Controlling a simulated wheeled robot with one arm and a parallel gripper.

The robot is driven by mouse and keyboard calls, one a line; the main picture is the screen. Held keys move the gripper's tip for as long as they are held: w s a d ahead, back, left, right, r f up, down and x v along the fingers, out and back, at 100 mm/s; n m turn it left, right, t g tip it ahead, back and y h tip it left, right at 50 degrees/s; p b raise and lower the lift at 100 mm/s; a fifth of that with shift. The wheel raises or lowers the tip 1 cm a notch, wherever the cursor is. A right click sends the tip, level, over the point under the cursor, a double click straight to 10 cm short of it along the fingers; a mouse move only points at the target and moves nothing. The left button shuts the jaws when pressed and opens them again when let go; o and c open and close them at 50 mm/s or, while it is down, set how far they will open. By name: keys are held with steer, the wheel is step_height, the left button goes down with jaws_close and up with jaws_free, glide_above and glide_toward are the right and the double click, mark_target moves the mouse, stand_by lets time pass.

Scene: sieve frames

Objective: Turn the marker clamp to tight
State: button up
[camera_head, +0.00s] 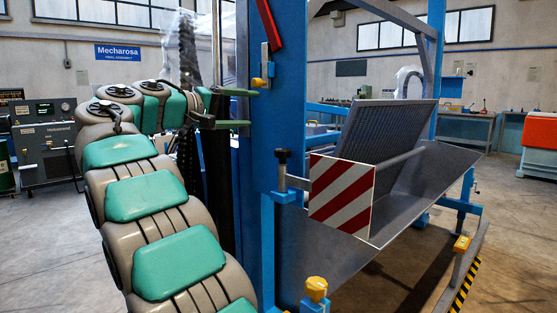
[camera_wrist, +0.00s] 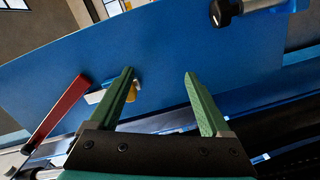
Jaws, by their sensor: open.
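The marker is a red-and-white striped plate (camera_head: 342,196) on the right side of the blue post. A black-topped knob on a metal stem (camera_head: 282,157) stands at its bracket and looks like the marker clamp; I cannot tell if it is tight. A dark knob with a metal collar, probably the same one, shows at the top right of the wrist view (camera_wrist: 229,10). My gripper (camera_head: 253,108) is open and empty, at the post's left edge, above and left of the knob. Its green fingers (camera_wrist: 158,73) point at the blue post face in the wrist view.
The blue post (camera_head: 278,110) stands close in front of my gripper. A yellow-tipped latch (camera_head: 258,82) sits near the upper finger, with a red bar (camera_head: 268,22) above. A yellow knob (camera_head: 316,288) is lower down. A sloped metal chute (camera_head: 430,190) extends right.

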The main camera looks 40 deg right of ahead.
steer(key=n+t, duration=0.1)
steer(key=n, duration=0.2)
steer(key=n+t+b, duration=0.3)
steer(key=n+t, duration=0.2)
steer(key=n, duration=1.8)
glide_toward(279, 155)
steer(key=d, duration=0.3)
steer(key=shift+n+y, duration=0.3)
steer(key=x, duration=0.3)
steer(key=w+x, duration=0.1)
steer(key=x, duration=0.2)
steer(key=shift+w+r, duration=0.1)
steer(key=shift+w+d+r, duration=0.1)
steer(key=shift+w+d, duration=0.05)
steer(key=shift+d, duration=0.4)
jaws_close()
